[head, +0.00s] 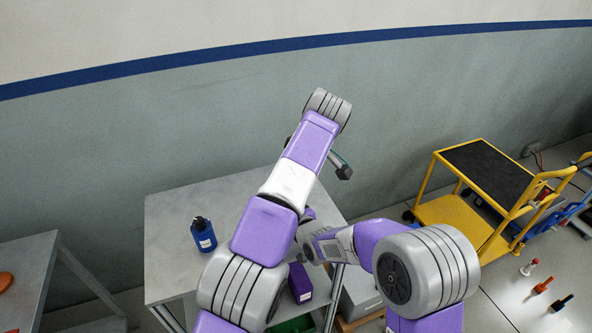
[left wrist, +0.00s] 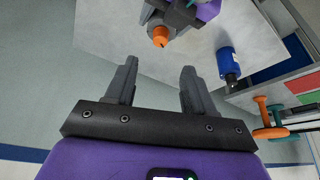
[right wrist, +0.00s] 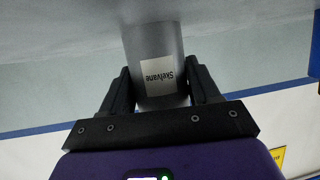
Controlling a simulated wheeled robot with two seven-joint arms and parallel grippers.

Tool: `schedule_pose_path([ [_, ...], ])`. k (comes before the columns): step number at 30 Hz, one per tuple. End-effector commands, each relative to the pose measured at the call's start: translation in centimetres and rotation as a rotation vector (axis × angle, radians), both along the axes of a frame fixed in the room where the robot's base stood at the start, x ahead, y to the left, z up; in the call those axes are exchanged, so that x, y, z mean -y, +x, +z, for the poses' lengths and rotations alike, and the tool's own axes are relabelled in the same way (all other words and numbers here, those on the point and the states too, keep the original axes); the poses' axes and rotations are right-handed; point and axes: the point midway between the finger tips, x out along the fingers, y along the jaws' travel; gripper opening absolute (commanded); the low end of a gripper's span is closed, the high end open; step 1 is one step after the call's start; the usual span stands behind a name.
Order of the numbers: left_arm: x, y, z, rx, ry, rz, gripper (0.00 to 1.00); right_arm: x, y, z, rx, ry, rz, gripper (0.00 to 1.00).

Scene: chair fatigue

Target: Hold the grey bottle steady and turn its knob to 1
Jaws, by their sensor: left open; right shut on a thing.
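The grey bottle (right wrist: 155,50) has a white label reading "Skelvane" and is clasped between the fingers of my right gripper (right wrist: 160,78). Its orange knob (left wrist: 160,36) shows at the top of the left wrist view, next to part of the dark right gripper. My left gripper (left wrist: 158,65) is open and empty, its fingers pointing towards the knob but apart from it. I cannot read any number or mark on the knob. In the head view my left arm hides the bottle and knob.
A blue bottle (head: 203,236) stands on the grey table (head: 172,215), left of my left arm. A purple box (head: 300,283) is near the table's front. A yellow cart (head: 462,212) stands at the right. Another grey table (head: 25,270) is at the left.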

Motion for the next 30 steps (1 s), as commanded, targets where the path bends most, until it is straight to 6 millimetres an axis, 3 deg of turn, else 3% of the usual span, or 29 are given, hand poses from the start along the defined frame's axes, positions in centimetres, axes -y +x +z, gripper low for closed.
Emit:
schedule_pose_path([
  [6, 0.3, -0.4, 1.2, -0.001, -0.001, 0.000, 0.54, 0.0, 0.0, 0.1, 0.002, 0.001, 0.000, 0.11],
  [20, 0.4, -0.5, 1.4, -0.001, 0.000, 0.000, 0.54, 0.0, 0.0, 0.1, 0.002, 0.001, 0.000, 0.11],
  [21, 0.4, -0.5, 1.4, -0.001, 0.000, 0.000, 0.54, 0.0, 0.0, 0.1, 0.002, 0.001, 0.000, 0.67],
  [26, 0.4, -0.5, 1.4, -0.001, -0.001, 0.000, 0.54, 0.0, 0.0, 0.1, 0.002, 0.001, 0.000, 0.91],
  [30, 0.4, -0.5, 1.4, -0.001, -0.001, 0.000, 0.54, 0.0, 0.0, 0.0, 0.001, 0.000, 0.000, 0.91],
])
